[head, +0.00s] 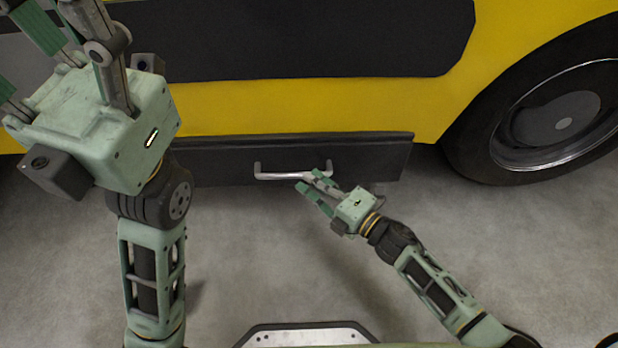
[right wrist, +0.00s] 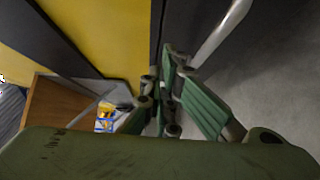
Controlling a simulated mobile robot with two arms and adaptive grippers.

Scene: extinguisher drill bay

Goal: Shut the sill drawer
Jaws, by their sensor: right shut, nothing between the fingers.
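The sill drawer (head: 225,166) has a dark grey front low on the yellow vehicle's side in the head view. Its top edge stands a little proud of the bodywork, but I cannot tell how far out it is. Its pale bar handle (head: 280,177) also shows in the right wrist view (right wrist: 222,33). My right gripper (head: 310,182) is shut and empty, with its fingertips at the handle's right part. I cannot tell whether they touch it. My left gripper (head: 42,60) is raised at the upper left, away from the drawer, its fingers spread and partly cut off by the frame.
The yellow vehicle (head: 300,108) fills the back, with a large wheel (head: 557,118) to the right. Bare concrete floor (head: 270,250) lies before the drawer. The right wrist view shows a brown panel (right wrist: 58,108) and a small blue and yellow item (right wrist: 104,117) at left.

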